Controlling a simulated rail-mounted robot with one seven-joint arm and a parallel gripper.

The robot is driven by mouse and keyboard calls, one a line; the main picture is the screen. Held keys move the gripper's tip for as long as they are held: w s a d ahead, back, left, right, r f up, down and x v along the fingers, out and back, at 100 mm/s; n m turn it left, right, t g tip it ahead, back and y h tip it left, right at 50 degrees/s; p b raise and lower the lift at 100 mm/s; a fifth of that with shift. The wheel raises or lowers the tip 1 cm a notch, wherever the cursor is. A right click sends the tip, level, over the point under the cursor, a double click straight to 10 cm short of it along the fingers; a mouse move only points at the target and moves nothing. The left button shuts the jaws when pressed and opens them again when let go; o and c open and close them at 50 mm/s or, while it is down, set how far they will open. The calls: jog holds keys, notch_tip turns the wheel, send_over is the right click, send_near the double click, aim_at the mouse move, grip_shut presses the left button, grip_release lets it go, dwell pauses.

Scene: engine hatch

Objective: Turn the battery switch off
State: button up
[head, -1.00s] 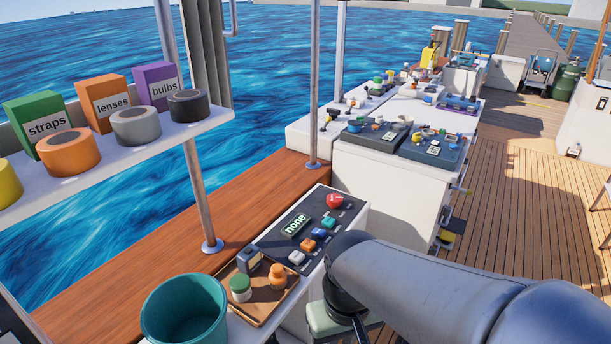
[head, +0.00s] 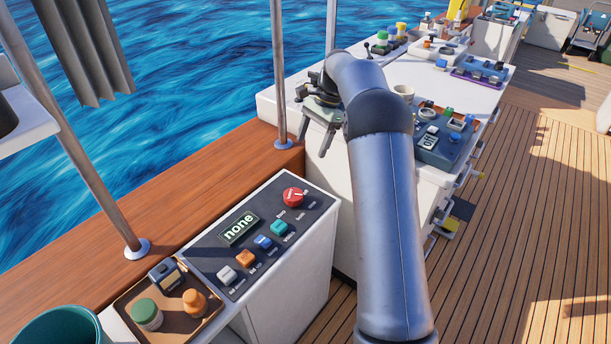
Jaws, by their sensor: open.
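A dark control panel (head: 254,262) tops a white cabinet in the lower middle of the head view. A round red rotary knob (head: 293,197) with a pale mark sits at its far end; it looks like the battery switch. Its small labels are too small to read. A display (head: 239,229) beside it reads "none". My gripper (head: 313,141) points downward beyond the red knob, above and apart from the panel, near the white counter's front. Its fingers are spread and hold nothing.
White, orange, blue and teal switches (head: 279,229) line the panel's right side. A brown tray (head: 179,328) with small items and a teal bucket (head: 62,326) stand nearer. A metal post (head: 279,80) rises left of my gripper. Open deck (head: 490,240) lies right.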

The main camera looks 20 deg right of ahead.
aim_at(294, 193)
jog(key=x, duration=1.7)
jog(key=shift+w+f, duration=0.2)
jog(key=shift+f, duration=0.05)
jog(key=c, duration=1)
